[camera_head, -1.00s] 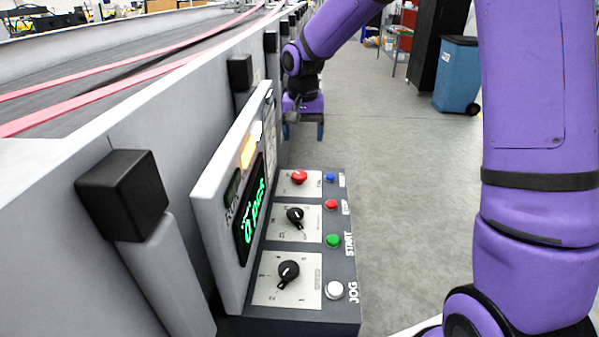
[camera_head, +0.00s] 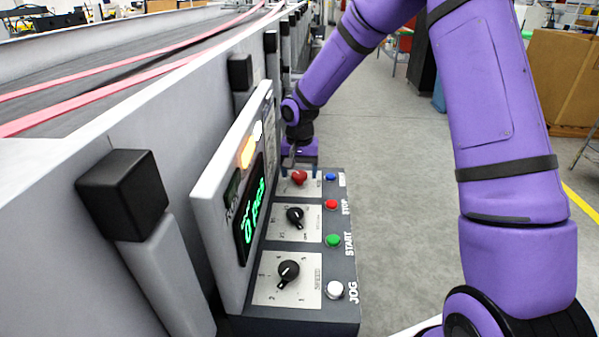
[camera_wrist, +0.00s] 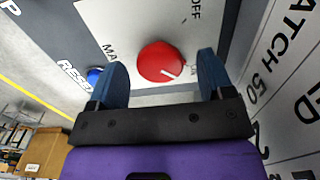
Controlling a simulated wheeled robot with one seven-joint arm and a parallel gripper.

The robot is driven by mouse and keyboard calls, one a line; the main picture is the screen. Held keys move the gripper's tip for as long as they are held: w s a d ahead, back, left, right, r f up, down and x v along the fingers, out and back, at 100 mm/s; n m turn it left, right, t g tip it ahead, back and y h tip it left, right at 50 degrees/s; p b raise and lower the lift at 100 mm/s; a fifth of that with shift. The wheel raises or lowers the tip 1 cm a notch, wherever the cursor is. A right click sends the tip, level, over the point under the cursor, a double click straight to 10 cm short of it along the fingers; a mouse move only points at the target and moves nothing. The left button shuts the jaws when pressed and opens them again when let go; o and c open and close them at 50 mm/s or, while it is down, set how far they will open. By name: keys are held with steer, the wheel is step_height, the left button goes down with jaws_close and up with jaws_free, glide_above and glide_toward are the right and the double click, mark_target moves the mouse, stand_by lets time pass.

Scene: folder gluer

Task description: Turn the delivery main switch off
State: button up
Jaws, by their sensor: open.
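The delivery main switch is a red round knob (camera_head: 299,178) on a light plate at the far end of the control panel. In the wrist view the red knob (camera_wrist: 158,60) has a white pointer mark toward the lower right, by a label partly covered by a finger. "OFF" is printed at the plate's upper right. My gripper (camera_head: 299,168) is open at the knob's far side. In the wrist view my gripper (camera_wrist: 163,76) has one blue finger to each side of the knob, with visible gaps. Contact cannot be told.
Beside the knob are a blue reset button (camera_head: 331,177), a red stop button (camera_head: 331,204) and a green start button (camera_head: 333,240). Nearer are two black dials (camera_head: 295,216) (camera_head: 288,272) and the white jog button (camera_head: 335,290). An upright display (camera_head: 250,215) borders the panel's left.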

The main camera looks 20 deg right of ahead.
steer(key=shift+f, duration=0.3)
steer(key=c, duration=0.9)
